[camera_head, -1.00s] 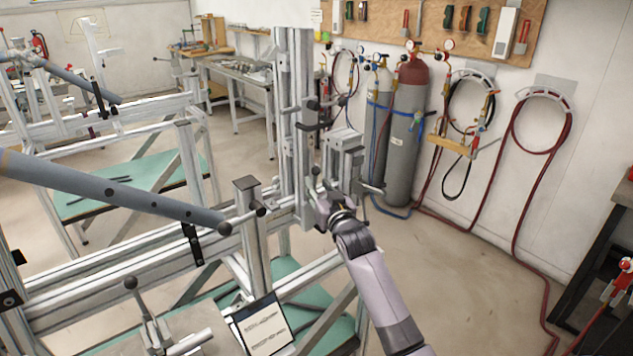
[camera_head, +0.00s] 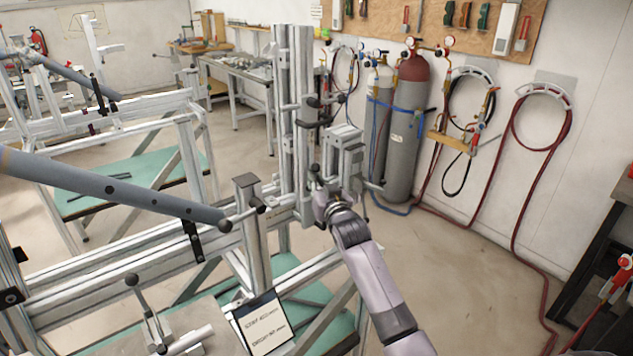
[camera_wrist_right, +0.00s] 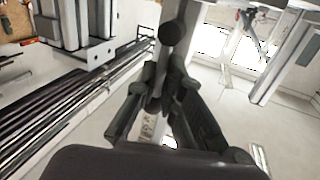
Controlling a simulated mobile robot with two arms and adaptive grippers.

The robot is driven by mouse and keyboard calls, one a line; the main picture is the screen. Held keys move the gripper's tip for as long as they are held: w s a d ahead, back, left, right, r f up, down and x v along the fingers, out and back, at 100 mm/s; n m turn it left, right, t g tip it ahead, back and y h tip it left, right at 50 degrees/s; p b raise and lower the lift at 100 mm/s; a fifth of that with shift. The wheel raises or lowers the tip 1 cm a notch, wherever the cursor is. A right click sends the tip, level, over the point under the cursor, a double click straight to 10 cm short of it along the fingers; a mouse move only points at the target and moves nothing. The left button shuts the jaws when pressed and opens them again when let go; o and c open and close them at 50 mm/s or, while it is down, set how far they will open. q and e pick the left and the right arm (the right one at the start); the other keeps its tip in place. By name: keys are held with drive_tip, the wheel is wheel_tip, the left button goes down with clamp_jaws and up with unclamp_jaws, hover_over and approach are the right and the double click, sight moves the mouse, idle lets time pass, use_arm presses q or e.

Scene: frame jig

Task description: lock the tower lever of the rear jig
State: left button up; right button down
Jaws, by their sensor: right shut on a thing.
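The rear jig's tower (camera_head: 293,75) is an upright silver aluminium profile with clamp blocks (camera_head: 346,160) at its right. My right gripper (camera_head: 318,192) is at the tower's lower right side, beside these blocks. In the right wrist view the fingers (camera_wrist_right: 160,103) are closed on the dark tower lever (camera_wrist_right: 172,65), whose round black knob (camera_wrist_right: 172,38) sticks out past the fingertips. In the head view the gripper and clamp parts largely hide the lever, so its exact angle is hard to tell. My left gripper is not in view.
A grey-blue tube (camera_head: 110,185) lies along the jig's horizontal rail (camera_head: 110,265), ending left of the tower. A sign (camera_head: 262,324) hangs at the front. Gas cylinders (camera_head: 405,130) and hoses stand along the wall.

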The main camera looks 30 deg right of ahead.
drive_tip(key=shift+a+n, duration=0.1)
drive_tip(key=shift+n, duration=0.2)
idle(0.6)
drive_tip(key=n+b, duration=0.1)
drive_tip(key=a+n+t+b, duration=0.1)
drive_tip(key=n, duration=0.1)
drive_tip(key=f+n+t+b, duration=0.1)
drive_tip(key=n+b, duration=0.1)
drive_tip(key=shift+a+f, duration=0.1)
drive_tip(key=shift+a, duration=0.3)
drive_tip(key=f+n+y+b, duration=0.1)
drive_tip(key=n+b, duration=0.1)
drive_tip(key=n, duration=0.2)
drive_tip(key=a+n+t+y+b, duration=0.1)
drive_tip(key=n+b, duration=0.1)
drive_tip(key=n, duration=0.1)
drive_tip(key=f+n+t+y+b, duration=0.1)
drive_tip(key=n+y+b, duration=0.1)
drive_tip(key=n+b, duration=0.1)
drive_tip(key=shift+s+a+f+n, duration=0.15)
drive_tip(key=shift+a+f+n, duration=0.15)
drive_tip(key=shift+n, duration=0.5)
drive_tip(key=shift+f+n+y+b, duration=0.25)
drive_tip(key=shift+n+y+b, duration=0.3)
drive_tip(key=shift+n, duration=0.6)
drive_tip(key=shift+f+n+y+b, duration=0.25)
drive_tip(key=shift+n+y+b, duration=0.25)
drive_tip(key=shift+n, duration=0.65)
drive_tip(key=shift+a, duration=0.1)
